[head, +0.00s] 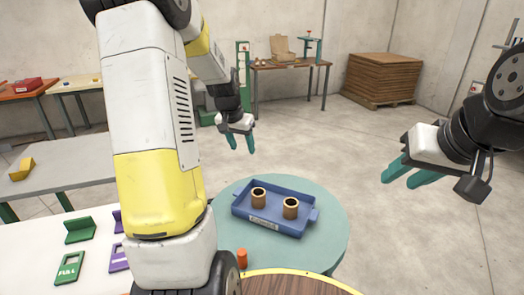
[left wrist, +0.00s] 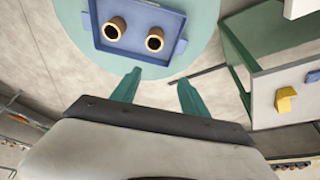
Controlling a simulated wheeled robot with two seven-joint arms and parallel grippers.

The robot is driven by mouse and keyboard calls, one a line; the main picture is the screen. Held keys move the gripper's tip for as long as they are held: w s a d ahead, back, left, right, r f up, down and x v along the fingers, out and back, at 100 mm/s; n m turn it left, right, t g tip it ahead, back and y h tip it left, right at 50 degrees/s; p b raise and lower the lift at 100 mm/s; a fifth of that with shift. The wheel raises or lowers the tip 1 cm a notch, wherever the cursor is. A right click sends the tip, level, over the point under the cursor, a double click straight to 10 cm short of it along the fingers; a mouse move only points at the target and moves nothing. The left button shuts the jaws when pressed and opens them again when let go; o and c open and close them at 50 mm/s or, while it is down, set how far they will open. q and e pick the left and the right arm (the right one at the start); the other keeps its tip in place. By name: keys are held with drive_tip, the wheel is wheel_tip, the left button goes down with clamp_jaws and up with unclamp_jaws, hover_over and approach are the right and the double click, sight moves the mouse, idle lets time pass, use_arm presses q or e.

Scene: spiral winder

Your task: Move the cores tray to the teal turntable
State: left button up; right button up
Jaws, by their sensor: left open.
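The blue cores tray (head: 274,204) sits flat on the round teal turntable (head: 328,250), with a label on its near wall and a handle at each end. Two brown cores, a left one (head: 259,198) and a right one (head: 291,208), stand in it. My left gripper (head: 242,144) is open and empty, beyond the tray and above it. In the left wrist view the tray (left wrist: 132,38) lies past the open fingertips (left wrist: 158,76), apart from them. My right gripper (head: 397,183) is to the right of the turntable, its teal fingers apart and empty.
A wooden round top (head: 290,284) is at the front, with a small orange peg (head: 242,258) near it. A white table (head: 40,250) with green and purple holders is at left. A grey table (head: 70,172) carries a yellow block (head: 22,169). Floor right of the turntable is clear.

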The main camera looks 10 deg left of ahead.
use_arm(q)
drive_tip(key=s+d+r+t, duration=0.1)
drive_tip(key=s+d+r, duration=0.6)
drive_tip(key=s+r, duration=0.4)
drive_tip(key=s+d+r, duration=0.1)
drive_tip(key=s+d, duration=0.1)
drive_tip(key=s, duration=0.6)
drive_tip(key=s+d+r+n+t+h, duration=0.1)
drive_tip(key=s+d+r, duration=0.1)
drive_tip(key=s, duration=0.6)
drive_tip(key=shift+d+h, duration=0.3)
drive_tip(key=shift+d, duration=0.1)
drive_tip(key=shift+r, duration=0.15)
